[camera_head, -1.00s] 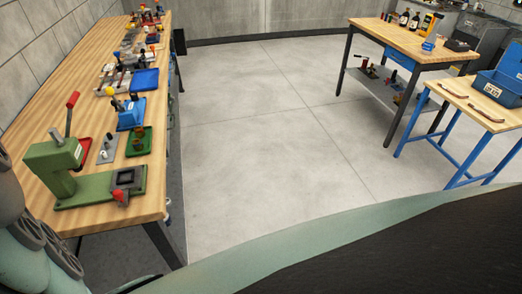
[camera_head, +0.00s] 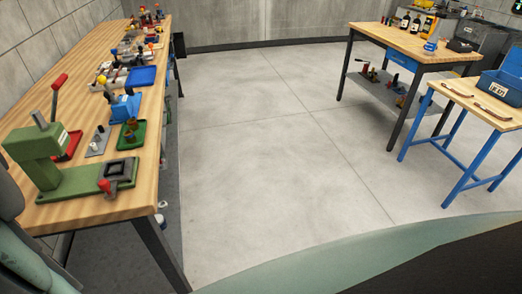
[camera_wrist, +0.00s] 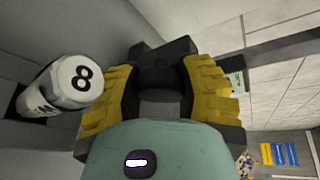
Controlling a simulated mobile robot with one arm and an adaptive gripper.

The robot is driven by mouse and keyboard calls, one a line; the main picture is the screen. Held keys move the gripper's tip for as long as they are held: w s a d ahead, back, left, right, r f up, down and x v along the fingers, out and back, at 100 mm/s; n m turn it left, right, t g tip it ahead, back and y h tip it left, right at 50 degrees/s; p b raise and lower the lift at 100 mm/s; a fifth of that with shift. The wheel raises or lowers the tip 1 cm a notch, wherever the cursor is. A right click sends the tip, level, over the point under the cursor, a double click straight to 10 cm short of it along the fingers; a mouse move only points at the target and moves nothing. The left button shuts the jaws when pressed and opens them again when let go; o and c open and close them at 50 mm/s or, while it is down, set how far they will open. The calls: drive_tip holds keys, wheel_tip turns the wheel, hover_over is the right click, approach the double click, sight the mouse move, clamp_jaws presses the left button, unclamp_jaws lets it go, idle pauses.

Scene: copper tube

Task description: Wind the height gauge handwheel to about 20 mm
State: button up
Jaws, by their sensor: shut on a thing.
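My gripper (camera_wrist: 162,95) shows in the wrist view, with a yellow-and-black finger on each side. It is shut on a dark part (camera_wrist: 163,70) between the fingers, mostly hidden by them. I cannot tell whether this part is the height gauge's handwheel. No scale or reading shows. In the head view I cannot make out the height gauge or my gripper. The long wooden bench (camera_head: 84,212) on the left carries several tools and fixtures.
A green press (camera_head: 45,163) with a red-tipped lever stands at the bench's near end. A white cylinder (camera_wrist: 78,80) marked 8 is left of my gripper. Another wooden table (camera_head: 410,39) and a blue-legged table (camera_head: 463,94) stand at the right. The floor between is clear.

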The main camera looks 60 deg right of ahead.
drive_tip(key=shift+n+t+b, duration=0.7)
drive_tip(key=shift+n+b, duration=0.5)
drive_tip(key=o, duration=1.2)
